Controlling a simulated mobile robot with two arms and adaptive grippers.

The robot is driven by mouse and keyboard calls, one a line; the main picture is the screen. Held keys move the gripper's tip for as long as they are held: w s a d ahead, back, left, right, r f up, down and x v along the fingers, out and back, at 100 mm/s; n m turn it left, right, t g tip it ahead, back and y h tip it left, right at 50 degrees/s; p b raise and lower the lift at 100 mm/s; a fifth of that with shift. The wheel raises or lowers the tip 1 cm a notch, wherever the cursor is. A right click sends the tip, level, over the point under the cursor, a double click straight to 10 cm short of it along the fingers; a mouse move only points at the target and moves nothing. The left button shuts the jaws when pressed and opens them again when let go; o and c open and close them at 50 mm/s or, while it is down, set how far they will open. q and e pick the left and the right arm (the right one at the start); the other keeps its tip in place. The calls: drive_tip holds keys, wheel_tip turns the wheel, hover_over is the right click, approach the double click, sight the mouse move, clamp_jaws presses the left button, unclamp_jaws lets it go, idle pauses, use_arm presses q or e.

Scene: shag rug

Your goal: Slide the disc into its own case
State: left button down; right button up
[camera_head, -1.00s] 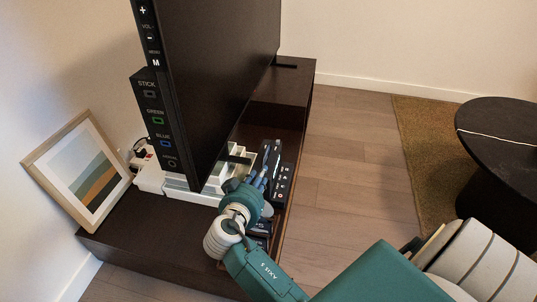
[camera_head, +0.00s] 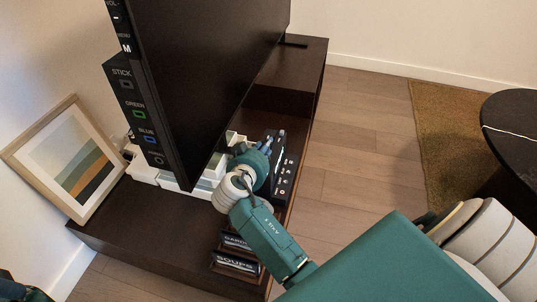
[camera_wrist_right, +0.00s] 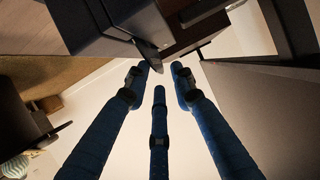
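My right gripper (camera_head: 262,148) is over the TV stand, beside a black device with buttons (camera_head: 284,172). In the right wrist view its three blue fingers (camera_wrist_right: 159,78) are apart with nothing held between them. A thin dark piece (camera_wrist_right: 149,57) juts from a black box (camera_wrist_right: 98,22) just beyond the fingertips; it may be the disc, but I cannot be sure. Dark cases lie at the stand's front edge: one reads SOUPS (camera_head: 236,263), another behind it has a partly hidden label (camera_head: 236,241).
A large TV (camera_head: 205,75) stands close left of my right gripper, with a labelled button panel (camera_head: 138,115). White stepped objects (camera_head: 150,172) sit beneath it. A framed picture (camera_head: 70,160) leans at left. The stand's front left top (camera_head: 130,225) is clear.

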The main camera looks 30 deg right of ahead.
drive_tip(key=b+x, duration=0.1)
drive_tip(key=x, duration=0.3)
drive_tip(key=shift+d+r+b, duration=0.1)
drive_tip(key=shift+b, duration=0.25)
drive_tip(key=shift+w+d, duration=0.15)
drive_tip(key=shift+d, duration=0.05)
clamp_jaws()
